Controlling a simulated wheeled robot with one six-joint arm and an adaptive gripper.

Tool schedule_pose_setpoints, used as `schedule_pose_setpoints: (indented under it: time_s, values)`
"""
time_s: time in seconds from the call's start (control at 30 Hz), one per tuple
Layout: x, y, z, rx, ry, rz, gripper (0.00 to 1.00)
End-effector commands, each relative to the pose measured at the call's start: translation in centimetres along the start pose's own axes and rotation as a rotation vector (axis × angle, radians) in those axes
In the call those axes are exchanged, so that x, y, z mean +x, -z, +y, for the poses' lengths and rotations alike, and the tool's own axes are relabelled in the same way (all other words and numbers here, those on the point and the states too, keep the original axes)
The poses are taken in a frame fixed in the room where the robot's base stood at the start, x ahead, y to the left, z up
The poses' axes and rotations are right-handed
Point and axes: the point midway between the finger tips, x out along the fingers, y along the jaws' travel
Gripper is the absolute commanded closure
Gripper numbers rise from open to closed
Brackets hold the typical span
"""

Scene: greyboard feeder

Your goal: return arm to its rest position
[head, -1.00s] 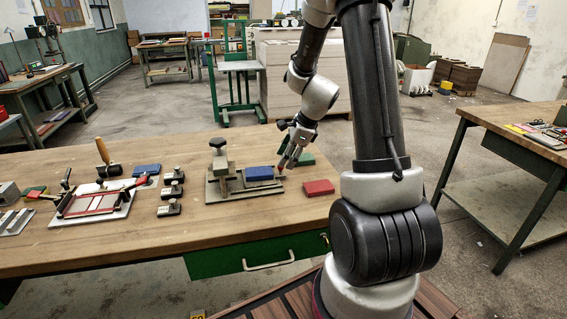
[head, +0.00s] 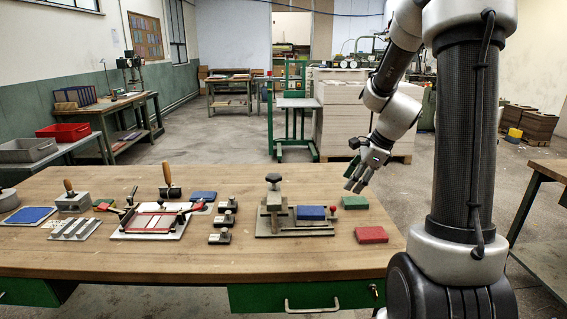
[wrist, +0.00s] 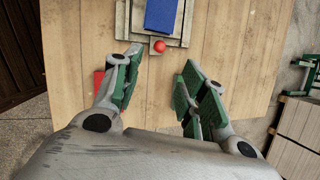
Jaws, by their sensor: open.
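My gripper (head: 357,186) hangs at the end of my arm, above the back right part of the workbench (head: 180,258), with its fingers pointing down. In the wrist view its two green-padded fingers (wrist: 160,78) are spread apart, with only bare bench top showing between them. The grey fixture (head: 268,225) with a blue block (head: 311,213) lies to the left of my gripper in the head view. A small red ball (wrist: 159,46) at the fixture's end shows just beyond the fingertips in the wrist view.
A clamp frame (head: 152,222) and several small tools fill the bench's left half. Pallet stacks (head: 345,130) stand behind the bench.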

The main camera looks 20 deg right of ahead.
Motion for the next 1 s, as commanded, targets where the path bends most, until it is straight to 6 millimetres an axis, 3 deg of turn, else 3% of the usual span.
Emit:
schedule_pose_setpoints:
  time_s: [0.13, 0.23, 0.37, 0.47, 0.8, 1.0]
  values:
    - [0.0, 0.0, 0.1, -0.048, -0.002, -0.001, 0.58]
    - [0.0, 0.1, 0.5, -0.177, -0.023, 0.001, 0.58]
    - [0.1, 1.5, 3.6, -0.446, -0.123, 0.013, 0.58]
    - [-1.8, 2.0, 6.5, -0.708, -0.188, 0.022, 0.58]
    - [-10.5, 0.8, 15.8, -1.542, -0.32, 0.083, 0.58]
    - [-15.0, 0.3, 20.3, -1.884, -0.304, 0.197, 0.58]
